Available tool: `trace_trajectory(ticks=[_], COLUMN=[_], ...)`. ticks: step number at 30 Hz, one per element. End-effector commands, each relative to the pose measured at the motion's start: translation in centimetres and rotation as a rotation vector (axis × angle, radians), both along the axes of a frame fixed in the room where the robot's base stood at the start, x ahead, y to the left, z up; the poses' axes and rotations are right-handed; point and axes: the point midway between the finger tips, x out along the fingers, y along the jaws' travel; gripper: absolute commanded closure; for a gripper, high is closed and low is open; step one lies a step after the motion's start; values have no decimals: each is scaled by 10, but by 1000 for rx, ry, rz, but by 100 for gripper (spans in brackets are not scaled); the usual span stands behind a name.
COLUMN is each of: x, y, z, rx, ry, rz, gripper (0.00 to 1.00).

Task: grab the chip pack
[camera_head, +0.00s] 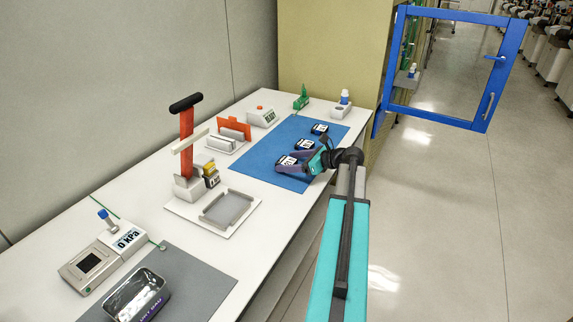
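Three dark packs with white labels, which look like the chip packs, lie on a blue mat (254,164). The nearest pack (287,162) is at the mat's front right part. The middle pack (304,144) and the far pack (319,128) lie behind it in a row. My gripper (303,162) reaches in from the right, low over the mat, with its fingers at the right side of the nearest pack. The fingers partly overlap that pack in this view. I cannot tell whether they touch it or are closed on it.
A red press-like stand (187,140) and a grey tray fixture (228,208) stand left of the mat. A small white bottle (345,97) is at the far end. A metal bin (137,297) and a gauge (126,239) are nearer. A blue-framed door (480,125) stands at right.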

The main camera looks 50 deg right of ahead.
Motion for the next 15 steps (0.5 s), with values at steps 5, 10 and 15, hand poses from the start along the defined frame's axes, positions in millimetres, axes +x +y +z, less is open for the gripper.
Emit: trace_trajectory(ticks=[5,10,15], x=[0,0,0], y=[0,0,-1], z=[0,0,1], rx=[0,0,0], ry=[0,0,0], rz=[0,-1,-1], gripper=[57,73,73])
